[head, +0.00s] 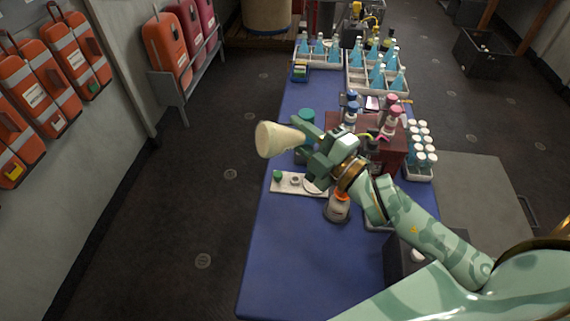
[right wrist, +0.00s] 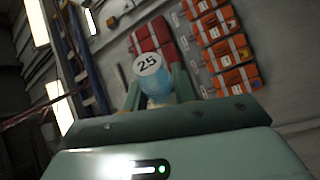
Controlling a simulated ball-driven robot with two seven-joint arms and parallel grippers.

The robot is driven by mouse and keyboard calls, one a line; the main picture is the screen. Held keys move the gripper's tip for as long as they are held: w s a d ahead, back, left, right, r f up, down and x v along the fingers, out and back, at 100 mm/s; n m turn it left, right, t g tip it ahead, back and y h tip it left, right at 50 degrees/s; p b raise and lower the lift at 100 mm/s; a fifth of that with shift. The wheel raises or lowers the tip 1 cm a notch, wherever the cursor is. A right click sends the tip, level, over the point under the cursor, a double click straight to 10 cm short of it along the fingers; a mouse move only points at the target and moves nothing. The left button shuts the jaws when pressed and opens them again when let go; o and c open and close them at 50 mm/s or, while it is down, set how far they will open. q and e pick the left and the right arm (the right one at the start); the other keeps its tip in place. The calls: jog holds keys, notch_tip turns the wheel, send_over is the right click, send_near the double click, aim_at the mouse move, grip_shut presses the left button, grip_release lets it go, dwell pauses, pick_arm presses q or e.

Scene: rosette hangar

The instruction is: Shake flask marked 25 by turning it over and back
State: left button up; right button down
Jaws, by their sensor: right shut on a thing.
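My right gripper (head: 309,137) is shut on the flask marked 25 (head: 277,139), a pale cream cone in the head view. The flask is held on its side above the blue table, wide end to the left and narrow end at the fingers. In the right wrist view, a white round face with a black 25 (right wrist: 148,65) tops a light blue body between the fingers (right wrist: 158,95). The fingers hide part of the flask. My left gripper is not in view.
The blue table (head: 280,250) is clear at its near left. Below the gripper are a white tray (head: 287,186) and an orange-topped bottle (head: 337,208). A reddish-brown box (head: 398,155), a rack of white-capped vials (head: 421,150) and trays of blue flasks (head: 377,80) stand behind or to the right.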

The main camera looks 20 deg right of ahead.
jog(key=shift+r, duration=0.2)
jog(key=n+p, duration=0.2)
jog(key=p, duration=0.1)
jog(key=n+g+p, duration=0.1)
jog(key=n+p, duration=0.1)
jog(key=p, duration=0.1)
jog(key=n+g+p, duration=0.1)
jog(key=n+p, duration=0.1)
jog(key=p, duration=0.1)
jog(key=shift+r+h, duration=0.4)
jog(key=shift+f+n+g+p, duration=0.25)
jog(key=shift+n+g+p, duration=0.05)
jog(key=shift+n+p, duration=0.1)
jog(key=n+p, duration=0.1)
jog(key=p, duration=0.2)
jog(key=n+g+h+p, duration=0.1)
jog(key=n+p, duration=0.1)
jog(key=p, duration=0.1)
jog(key=n+h+p, duration=0.1)
jog(key=p, duration=0.2)
jog(key=shift+r+n+p, duration=0.3)
jog(key=shift+p, duration=0.05)
jog(key=shift+f+n+h, duration=0.2)
jog(key=shift+n+h, duration=0.1)
jog(key=shift+f, duration=0.35)
